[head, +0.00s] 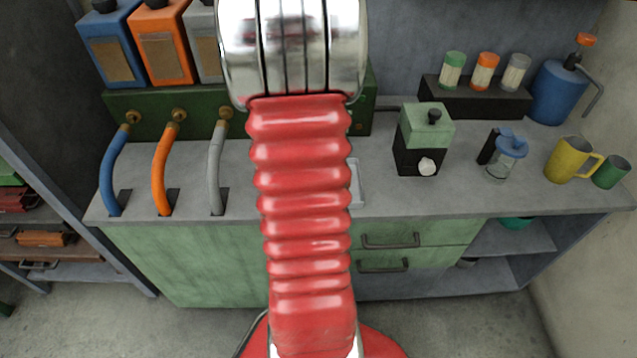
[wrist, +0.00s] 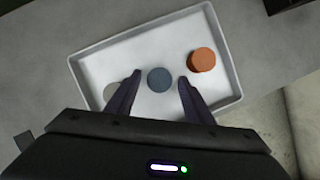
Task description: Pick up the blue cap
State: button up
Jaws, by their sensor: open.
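The blue cap (wrist: 159,79) is a small round disc lying in a shallow white tray (wrist: 88,47), seen in the wrist view. My gripper (wrist: 156,82) is open, with one dark finger on each side of the blue cap in the picture. The cap shows between the fingertips; I cannot tell how high the fingers are above it. In the head view my red arm hides most of the tray, and only its right edge (head: 357,184) shows. The blue cap and my gripper are not visible there.
An orange cap (wrist: 202,60) lies right of the blue cap, and a grey cap (wrist: 111,91) lies left, partly behind a finger. On the counter (head: 390,200) stand a green-and-black grinder (head: 423,138), a blue-lidded jar (head: 505,155) and a yellow mug (head: 568,160). Hoses (head: 165,165) rise at left.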

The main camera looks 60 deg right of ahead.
jog(key=shift+c, duration=0.6)
jog(key=c, duration=0.9)
